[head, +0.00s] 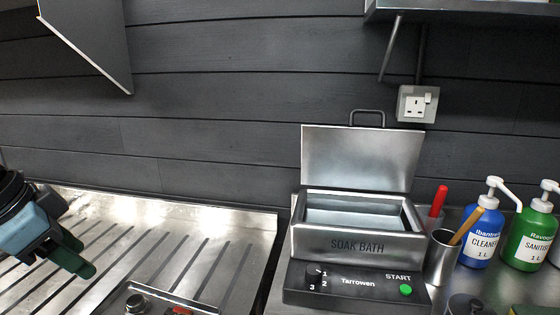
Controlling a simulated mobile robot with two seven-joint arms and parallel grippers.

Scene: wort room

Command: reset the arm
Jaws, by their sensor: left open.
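My left gripper (82,256) shows at the left edge in the head view. Its dark green fingers point to the lower right, over the grooved metal drainboard (195,230). It is open, and I see nothing between its fingers. My right gripper is not in view.
A metal soak bath (345,243) stands right of centre with its lid (362,157) raised. Beside it are a metal cup (439,262) with tools, a blue cleaner bottle (482,240) and a green sanitizer bottle (530,240). A shelf (470,10) overhangs the upper right.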

